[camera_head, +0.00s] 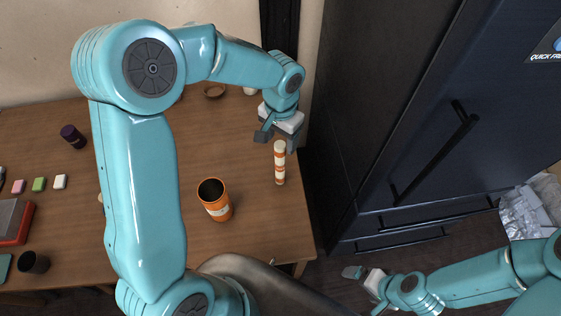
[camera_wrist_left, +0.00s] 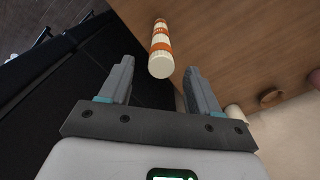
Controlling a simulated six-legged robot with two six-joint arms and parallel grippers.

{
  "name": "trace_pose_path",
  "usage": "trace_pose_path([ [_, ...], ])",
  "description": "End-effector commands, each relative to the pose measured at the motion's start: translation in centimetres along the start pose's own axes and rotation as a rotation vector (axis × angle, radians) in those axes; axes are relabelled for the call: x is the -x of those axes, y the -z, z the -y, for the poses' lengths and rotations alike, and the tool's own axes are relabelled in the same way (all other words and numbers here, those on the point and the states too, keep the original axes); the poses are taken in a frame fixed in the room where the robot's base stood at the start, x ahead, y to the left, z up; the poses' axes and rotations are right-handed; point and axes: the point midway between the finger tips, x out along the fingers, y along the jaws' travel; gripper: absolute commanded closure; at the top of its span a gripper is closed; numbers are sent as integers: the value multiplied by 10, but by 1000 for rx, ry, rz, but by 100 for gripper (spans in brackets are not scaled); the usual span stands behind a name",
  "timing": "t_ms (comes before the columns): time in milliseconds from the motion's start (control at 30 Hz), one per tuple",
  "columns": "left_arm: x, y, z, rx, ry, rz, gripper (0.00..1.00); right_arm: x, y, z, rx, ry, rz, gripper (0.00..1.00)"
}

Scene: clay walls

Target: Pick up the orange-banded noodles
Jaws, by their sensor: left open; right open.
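The orange-banded noodles (camera_head: 280,163) are a slim pale cylinder with orange bands near the right edge of the wooden table. They also show in the left wrist view (camera_wrist_left: 160,48), with the pale round end towards the camera. My left gripper (camera_head: 277,138) is open and empty, close by the pale end of the noodles. In the left wrist view its two fingers (camera_wrist_left: 158,82) are spread, and the noodles lie beyond the gap between them, apart from both. My right gripper (camera_head: 362,275) is open and empty, low at the right beside the table.
An orange cup (camera_head: 215,200) stands on the table (camera_head: 250,236) left of the noodles. A dark purple jar (camera_head: 72,136), small coloured blocks (camera_head: 39,184) and a dark cup (camera_head: 34,262) are at the left. A dark fridge (camera_head: 400,120) rises just right of the table.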

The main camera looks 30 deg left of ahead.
Motion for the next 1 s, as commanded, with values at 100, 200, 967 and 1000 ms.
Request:
trace_pose_path([
  [100, -8, 0, 0, 2, -1, 2, 38, 2, 0, 1, 0, 0, 0, 0],
  [200, -19, -1, 1, 0, -1, 5, 38, 6, 0, 2, 0, 0, 0, 0],
  [967, -58, 1, 2, 1, -1, -1, 100, 12, 0, 4, 0, 0, 0, 0],
  [1000, -58, 1, 2, 1, -1, -1, 100, 12, 0, 4, 0, 0, 0, 0],
])
